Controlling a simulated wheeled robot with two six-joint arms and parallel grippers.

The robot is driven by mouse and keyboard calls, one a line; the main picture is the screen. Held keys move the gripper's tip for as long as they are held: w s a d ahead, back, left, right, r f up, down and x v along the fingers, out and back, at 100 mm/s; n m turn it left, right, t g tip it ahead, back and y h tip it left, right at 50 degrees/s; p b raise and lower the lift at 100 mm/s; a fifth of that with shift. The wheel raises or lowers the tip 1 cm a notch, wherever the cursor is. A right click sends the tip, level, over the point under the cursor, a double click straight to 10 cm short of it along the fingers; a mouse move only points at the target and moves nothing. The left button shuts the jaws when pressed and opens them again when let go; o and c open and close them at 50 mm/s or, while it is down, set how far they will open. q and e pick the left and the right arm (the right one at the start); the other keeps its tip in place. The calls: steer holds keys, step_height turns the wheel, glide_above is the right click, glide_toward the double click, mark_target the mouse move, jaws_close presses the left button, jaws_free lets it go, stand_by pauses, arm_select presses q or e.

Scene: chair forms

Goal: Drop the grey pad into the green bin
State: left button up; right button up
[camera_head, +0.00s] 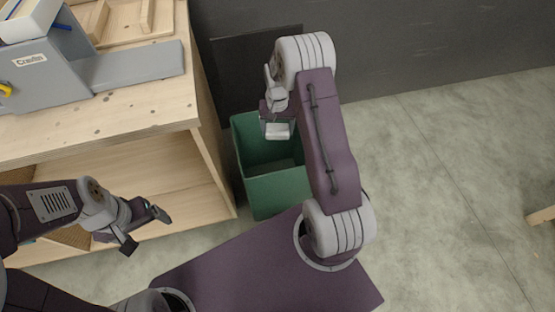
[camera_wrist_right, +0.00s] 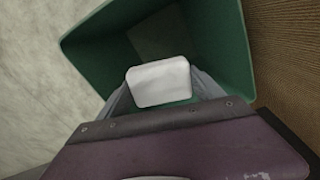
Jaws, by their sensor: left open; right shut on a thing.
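The green bin (camera_head: 277,187) stands on the floor beside the wooden workbench. It also shows in the right wrist view (camera_wrist_right: 100,49), with its open mouth below my right gripper. My right gripper (camera_head: 279,130) is over the bin and shut on the pad (camera_head: 278,132). The pad looks pale grey to white and shows between the fingers in the right wrist view (camera_wrist_right: 159,82). My left gripper (camera_head: 146,229) is open and empty, in front of the workbench's lower shelf. Part of the bin's far side is hidden behind my right arm.
The wooden workbench (camera_head: 150,111) fills the left, with a grey machine (camera_head: 45,75) and a wooden tray (camera_head: 120,20) on it. A dark panel (camera_head: 240,60) leans at the wall behind the bin. The concrete floor (camera_head: 440,180) to the right is mostly clear.

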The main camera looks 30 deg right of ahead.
step_height(320, 180, down, 4)
steer(key=b, duration=0.3)
steer(key=shift+f+b, duration=0.2)
steer(key=shift+b, duration=0.1)
arm_select(q)
step_height(320, 180, down, 4)
steer(key=shift+f, duration=0.25)
arm_select(e)
steer(key=shift+r, duration=0.1)
steer(key=o, duration=1.6)
steer(key=shift+o, duration=0.2)
step_height(320, 180, up, 8)
steer(key=p, duration=0.4)
steer(key=shift+r, duration=0.6)
arm_select(q)
step_height(320, 180, up, 4)
steer(key=shift+r, duration=0.1)
